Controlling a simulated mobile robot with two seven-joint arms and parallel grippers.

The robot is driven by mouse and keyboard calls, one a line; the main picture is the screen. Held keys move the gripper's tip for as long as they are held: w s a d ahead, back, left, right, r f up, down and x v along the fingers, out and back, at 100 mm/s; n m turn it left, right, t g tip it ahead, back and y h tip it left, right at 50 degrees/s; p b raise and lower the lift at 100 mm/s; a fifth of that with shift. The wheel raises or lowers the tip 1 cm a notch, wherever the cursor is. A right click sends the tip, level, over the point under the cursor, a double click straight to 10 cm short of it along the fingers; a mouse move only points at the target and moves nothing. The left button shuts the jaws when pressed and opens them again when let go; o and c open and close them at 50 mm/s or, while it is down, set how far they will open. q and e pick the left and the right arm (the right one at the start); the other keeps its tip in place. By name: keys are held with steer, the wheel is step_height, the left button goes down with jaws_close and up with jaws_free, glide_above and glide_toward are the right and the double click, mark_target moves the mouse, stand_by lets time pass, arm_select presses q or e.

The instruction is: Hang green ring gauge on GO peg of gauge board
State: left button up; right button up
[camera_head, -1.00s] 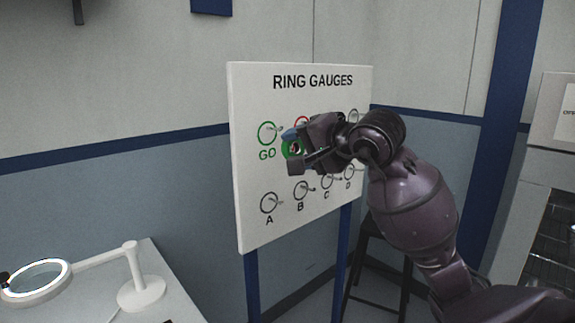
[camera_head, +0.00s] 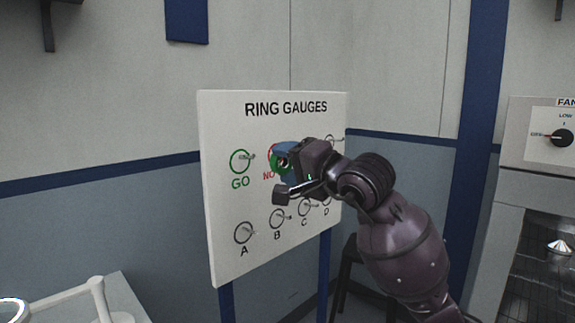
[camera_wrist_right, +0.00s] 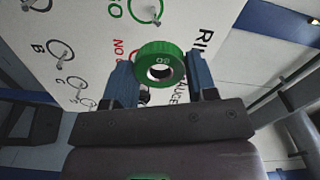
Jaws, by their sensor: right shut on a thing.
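The gauge board (camera_head: 222,200) stands upright and carries pegs in drawn circles. The GO peg (camera_head: 245,158), in a green circle at upper left, is bare; it also shows at the top of the right wrist view (camera_wrist_right: 153,14). My right gripper (camera_head: 284,170) is shut on the green ring gauge (camera_wrist_right: 147,55), which sits between its blue fingertips. In the head view the ring (camera_head: 275,168) is partly hidden by a finger. It appears right of the GO peg, over the red NO GO circle. Its distance from the board is unclear. My left gripper is not in view.
Lower pegs A (camera_head: 243,232), B (camera_head: 278,217), C and D are on the same board and look empty. A white table with a magnifier lamp (camera_head: 98,296) is at lower left. A cabinet with a fan knob (camera_head: 562,138) stands at right.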

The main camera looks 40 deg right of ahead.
steer(key=shift+w+f, duration=0.1)
steer(key=shift+w, duration=0.2)
steer(key=shift+w+b, duration=0.35)
steer(key=shift+w, duration=0.25)
steer(key=shift+w+a+b, duration=0.15)
steer(key=shift+w+b, duration=0.45)
steer(key=shift+w, duration=0.85)
steer(key=w, duration=0.2)
steer(key=w+b, duration=0.2)
steer(key=w, duration=0.1)
steer(key=shift+w+a+f, duration=0.25)
steer(key=shift+w+f, duration=0.05)
steer(key=shift+f, duration=0.05)
steer(key=shift+w, duration=0.1)
